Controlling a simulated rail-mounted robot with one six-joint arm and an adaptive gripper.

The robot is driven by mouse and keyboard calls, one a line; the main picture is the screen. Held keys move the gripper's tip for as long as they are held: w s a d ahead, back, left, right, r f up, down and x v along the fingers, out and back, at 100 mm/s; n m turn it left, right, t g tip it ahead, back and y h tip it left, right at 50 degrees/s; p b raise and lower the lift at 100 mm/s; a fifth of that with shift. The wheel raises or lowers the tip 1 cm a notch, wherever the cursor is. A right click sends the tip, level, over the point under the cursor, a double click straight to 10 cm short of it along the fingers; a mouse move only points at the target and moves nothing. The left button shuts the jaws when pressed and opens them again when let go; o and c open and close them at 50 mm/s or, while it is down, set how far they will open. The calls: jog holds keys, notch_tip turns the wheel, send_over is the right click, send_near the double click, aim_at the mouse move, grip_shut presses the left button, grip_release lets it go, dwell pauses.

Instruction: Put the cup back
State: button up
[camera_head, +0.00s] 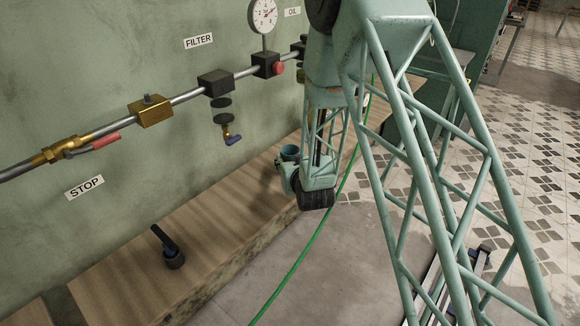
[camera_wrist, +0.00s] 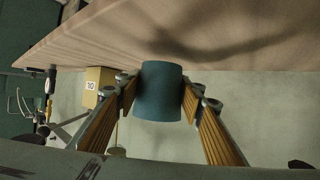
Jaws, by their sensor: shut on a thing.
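The teal cup (camera_wrist: 160,92) is between my gripper's (camera_wrist: 159,105) two ribbed fingers in the wrist view, which hold it from both sides. In the head view the same cup (camera_head: 290,152) shows its open rim facing up, beside my gripper (camera_head: 287,173) and above the wooden bench. Its lower part is hidden by the gripper there. On the wall pipe, the black filter block (camera_head: 215,83) has a dark disc (camera_head: 221,102) under it.
The wooden bench (camera_head: 130,265) runs along the wall, with a black-handled tool (camera_head: 172,255) on it. A pressure gauge (camera_head: 263,14) and red knob (camera_head: 277,68) sit right of the filter. A green hose (camera_head: 300,258) crosses the floor. A yellow box (camera_wrist: 97,85) shows in the wrist view.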

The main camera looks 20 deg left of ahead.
jog(key=shift+f, duration=1.25)
jog(key=shift+f+b, duration=0.2)
jog(key=shift+b, duration=0.3)
jog(key=o, duration=0.9)
jog(key=shift+o, duration=0.2)
jog(key=shift+r+p, duration=0.25)
jog(key=shift+p, duration=0.05)
jog(key=p+v, duration=0.1)
jog(key=v, duration=1.1)
jog(key=shift+f, duration=0.1)
